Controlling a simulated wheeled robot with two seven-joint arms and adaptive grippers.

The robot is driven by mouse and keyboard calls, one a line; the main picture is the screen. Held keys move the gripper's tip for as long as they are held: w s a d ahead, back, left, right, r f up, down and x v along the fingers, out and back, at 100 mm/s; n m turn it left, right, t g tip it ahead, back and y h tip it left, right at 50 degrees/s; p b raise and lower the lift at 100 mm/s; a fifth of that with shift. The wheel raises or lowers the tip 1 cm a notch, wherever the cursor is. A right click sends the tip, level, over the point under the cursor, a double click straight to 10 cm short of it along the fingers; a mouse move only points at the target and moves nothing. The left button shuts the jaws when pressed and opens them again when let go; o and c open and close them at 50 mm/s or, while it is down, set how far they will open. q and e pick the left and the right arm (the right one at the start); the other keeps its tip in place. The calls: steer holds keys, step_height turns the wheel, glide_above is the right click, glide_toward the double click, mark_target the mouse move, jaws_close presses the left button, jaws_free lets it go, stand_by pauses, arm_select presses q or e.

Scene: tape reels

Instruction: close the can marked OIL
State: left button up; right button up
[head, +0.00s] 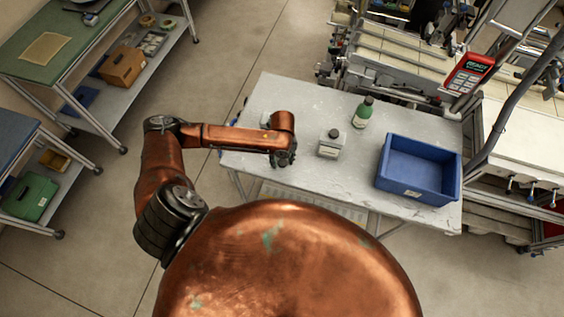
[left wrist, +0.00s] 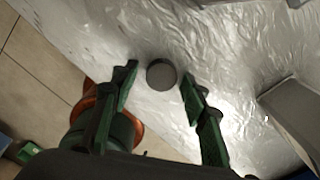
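A small grey can (head: 330,146) with a pale label and a dark round top stands upright on the table; I cannot read its marking or tell whether its mouth is open. A grey box-like body at the right edge of the left wrist view (left wrist: 296,112) looks like this can. A round grey lid (left wrist: 161,74) lies on the table in the left wrist view. My left gripper (head: 284,160) points down left of the can. Its fingers (left wrist: 158,75) are open, one on each side of the lid with gaps. The gripper hides the lid in the head view. My right gripper is not in view.
A green bottle (head: 363,112) stands behind and right of the can. A blue bin (head: 419,189) takes up the table's right end.

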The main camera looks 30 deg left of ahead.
mark_target(283, 163)
arm_select(q)
steer(key=c, duration=0.5)
steer(key=shift+r, duration=0.55)
step_height(283, 163, up, 3)
steer(key=shift+s+d+f, duration=0.1)
steer(key=shift+f, duration=0.1)
steer(key=s+d+r+p, duration=0.1)
steer(key=s+d+r, duration=0.1)
steer(key=s+r, duration=0.1)
steer(key=s+d+r+p, duration=0.1)
steer(key=s+d+r, duration=0.2)
steer(key=s, duration=0.1)
steer(key=s+d+r+p, duration=0.1)
steer(key=s+d+r, duration=0.1)
steer(key=s+r, duration=0.1)
steer(key=shift+s+d+r+p, duration=0.1)
steer(key=shift+s+d+p, duration=0.05)
steer(key=shift+s, duration=0.25)
steer(key=shift+s+d+r+p, duration=0.1)
steer(key=shift+s+p, duration=0.05)
steer(key=shift+s, duration=0.2)
